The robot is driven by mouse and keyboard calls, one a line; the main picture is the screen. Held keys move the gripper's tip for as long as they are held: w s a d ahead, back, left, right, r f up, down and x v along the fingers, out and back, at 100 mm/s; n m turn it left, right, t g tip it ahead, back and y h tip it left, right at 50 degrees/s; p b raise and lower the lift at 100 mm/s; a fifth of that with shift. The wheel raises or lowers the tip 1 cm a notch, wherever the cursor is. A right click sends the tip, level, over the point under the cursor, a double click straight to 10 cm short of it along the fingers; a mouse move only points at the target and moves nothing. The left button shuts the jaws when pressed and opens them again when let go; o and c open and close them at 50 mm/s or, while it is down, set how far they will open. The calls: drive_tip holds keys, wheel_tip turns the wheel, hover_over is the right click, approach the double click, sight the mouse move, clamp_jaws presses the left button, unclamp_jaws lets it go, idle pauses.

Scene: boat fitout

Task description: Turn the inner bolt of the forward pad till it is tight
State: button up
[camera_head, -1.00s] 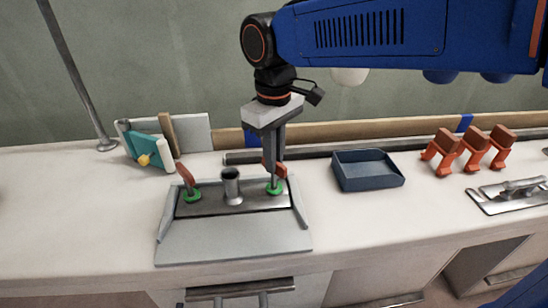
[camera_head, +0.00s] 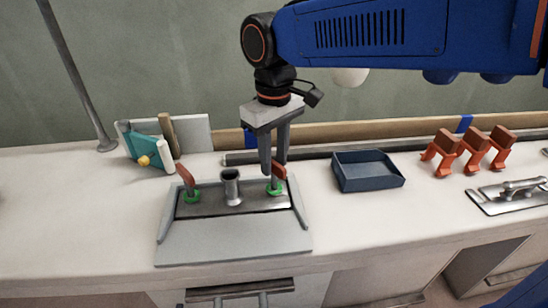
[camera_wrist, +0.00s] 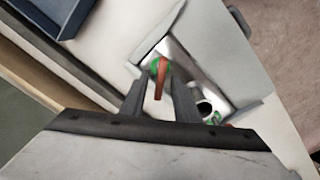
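A grey metal plate assembly (camera_head: 235,238) lies on the bench and carries two bolts with red-orange handles and green bases. One bolt (camera_head: 276,188) is at its right, the other (camera_head: 190,190) at its left. I cannot tell by name which is the inner one. My gripper (camera_head: 274,172) points down over the right bolt, its fingers at the handle's height. In the wrist view my gripper (camera_wrist: 160,88) is open, and the red handle (camera_wrist: 159,85) stands between the fingers with gaps on both sides. The fingers partly hide the bolt in the head view.
A short metal tube (camera_head: 231,187) stands between the two bolts, close to my gripper. A dark blue tray (camera_head: 368,170) is to the right, red-orange clamps (camera_head: 470,150) farther right. A teal piece (camera_head: 145,150) stands at back left. Bench front is clear.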

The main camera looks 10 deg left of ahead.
wheel_tip(320, 180, up, 18)
drive_tip(key=shift+f, duration=0.25)
idle(0.4)
drive_tip(key=shift+s, duration=0.1)
